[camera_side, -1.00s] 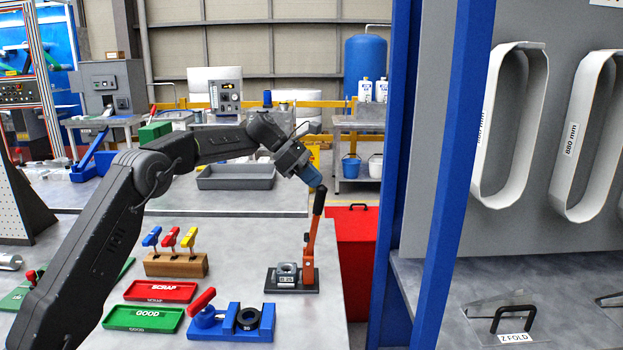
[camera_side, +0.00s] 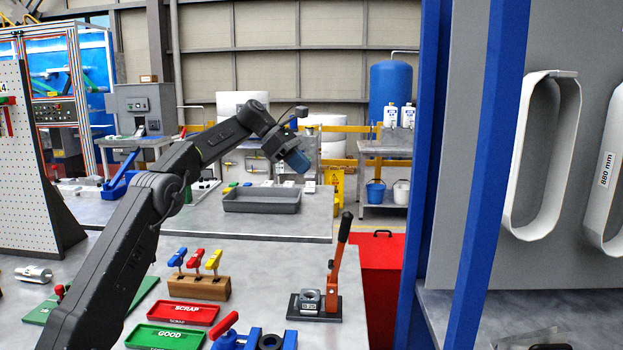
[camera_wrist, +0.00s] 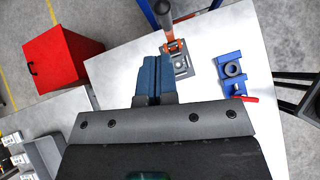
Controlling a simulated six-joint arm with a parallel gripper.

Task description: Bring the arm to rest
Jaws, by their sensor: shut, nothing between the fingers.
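My gripper (camera_side: 298,161) is up in the air above the bench, clear of everything, with its blue fingers pointing down to the right. In the wrist view the blue fingers (camera_wrist: 153,78) lie side by side, shut and empty. The orange lever press (camera_side: 335,268) stands upright on its dark base on the bench, below and to the right of my gripper and apart from it. In the wrist view the press (camera_wrist: 177,50) shows just beyond the fingertips.
A wooden block (camera_side: 200,286) holds blue, red and yellow handled tools. A red SCRAP tray (camera_side: 193,314), a green GOOD tray (camera_side: 166,338) and a blue fixture (camera_wrist: 232,72) are on the bench. A red bin (camera_side: 383,272) stands beside it. A blue post (camera_side: 500,180) is at right.

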